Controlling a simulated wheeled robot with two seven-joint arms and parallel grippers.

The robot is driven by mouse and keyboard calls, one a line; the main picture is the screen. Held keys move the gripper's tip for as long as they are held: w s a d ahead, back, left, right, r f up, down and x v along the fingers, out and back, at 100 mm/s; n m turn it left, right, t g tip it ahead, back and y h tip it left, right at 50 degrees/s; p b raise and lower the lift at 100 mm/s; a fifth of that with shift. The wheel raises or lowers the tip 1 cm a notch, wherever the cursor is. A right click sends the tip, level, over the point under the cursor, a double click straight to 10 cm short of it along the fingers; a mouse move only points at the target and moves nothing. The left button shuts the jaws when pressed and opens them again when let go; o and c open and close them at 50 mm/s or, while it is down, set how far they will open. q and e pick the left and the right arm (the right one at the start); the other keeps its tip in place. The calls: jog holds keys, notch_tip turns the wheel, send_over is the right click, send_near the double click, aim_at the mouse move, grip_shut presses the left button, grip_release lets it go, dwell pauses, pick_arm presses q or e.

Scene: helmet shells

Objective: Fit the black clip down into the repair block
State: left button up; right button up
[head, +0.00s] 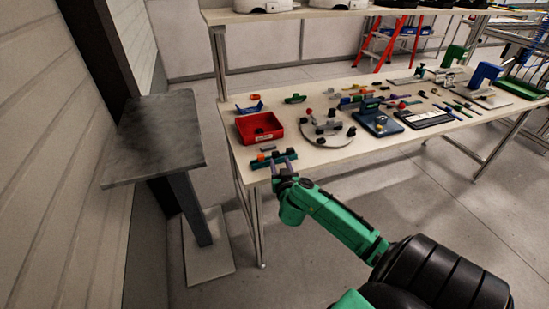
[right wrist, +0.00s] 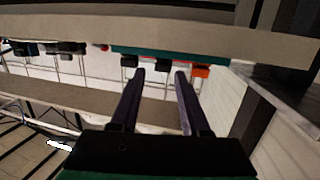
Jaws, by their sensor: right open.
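A teal block (head: 256,164), which looks like the repair block, sits at the front left edge of the table. An orange piece (head: 261,157) and dark pieces stand on it. In the right wrist view the teal block (right wrist: 165,53) spans the table edge, with several black clips, one a black clip (right wrist: 130,61), and an orange clip (right wrist: 201,71) along it. Which black clip is meant I cannot tell. My right gripper (head: 283,165) is at the block's near side. Its fingers (right wrist: 159,74) are apart, empty and point at the block. My left gripper is not in view.
A red bin (head: 246,134) stands behind the block. A round pale board (head: 327,141) with small parts and a blue fixture (head: 378,123) lie to its right. A grey stand (head: 153,140) rises left of the table (head: 222,120). The floor in front is clear.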

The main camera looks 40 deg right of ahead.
aim_at(276, 154)
jog(key=x, duration=0.4)
jog(key=b+x, duration=0.1)
jog(key=x, duration=0.1)
jog(key=shift+w+a, duration=0.2)
jog(key=shift+w, duration=0.1)
jog(key=shift+s+a+r, duration=0.1)
jog(key=c, duration=0.4)
grip_shut()
jog(key=shift+r, duration=0.1)
